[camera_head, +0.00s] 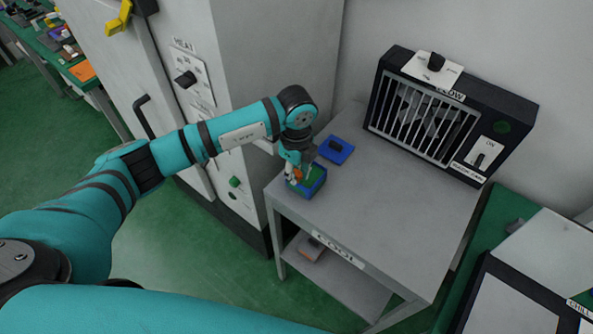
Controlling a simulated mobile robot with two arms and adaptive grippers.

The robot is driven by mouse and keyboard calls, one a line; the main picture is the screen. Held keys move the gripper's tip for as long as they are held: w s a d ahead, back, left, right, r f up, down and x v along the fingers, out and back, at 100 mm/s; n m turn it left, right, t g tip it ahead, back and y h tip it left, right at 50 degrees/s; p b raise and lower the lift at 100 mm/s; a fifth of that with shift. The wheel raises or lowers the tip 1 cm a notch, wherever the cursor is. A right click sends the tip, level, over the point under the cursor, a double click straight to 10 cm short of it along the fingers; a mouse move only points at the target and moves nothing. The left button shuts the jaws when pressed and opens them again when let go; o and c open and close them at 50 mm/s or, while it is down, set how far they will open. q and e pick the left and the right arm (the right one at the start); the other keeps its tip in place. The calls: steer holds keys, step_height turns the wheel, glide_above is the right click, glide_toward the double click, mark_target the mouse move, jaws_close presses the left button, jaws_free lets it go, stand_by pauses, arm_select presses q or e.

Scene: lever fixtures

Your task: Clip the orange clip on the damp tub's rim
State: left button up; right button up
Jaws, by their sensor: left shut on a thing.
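My left gripper (299,173) reaches down over the front left corner of the grey table marked COOL (390,225). It is shut on the small orange clip (298,174), which shows only in part between the fingers. A blue tub (309,188) with green inside stands below it on the table, at the left edge. The clip is at or just above the tub's near left rim; I cannot tell if they touch. My right gripper is not in view.
A blue tray (336,150) with a dark thing in it lies behind the tub. A black fan unit (448,112) stands at the back of the table. A tall grey cabinet (262,70) rises at the left. The table's middle and right are clear.

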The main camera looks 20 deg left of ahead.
arm_select(q)
steer(key=shift+f, duration=0.1)
stand_by(0.3)
steer(key=shift+f+b, duration=0.55)
steer(key=shift+f, duration=0.1)
steer(key=shift+f, duration=0.2)
steer(key=shift+s+f+b, duration=0.1)
steer(key=shift+f+b, duration=0.25)
steer(key=shift+b, duration=0.15)
steer(key=o, duration=1.3)
steer(key=shift+s+f, duration=0.15)
steer(key=shift+f, duration=0.05)
steer(key=shift+c, duration=0.2)
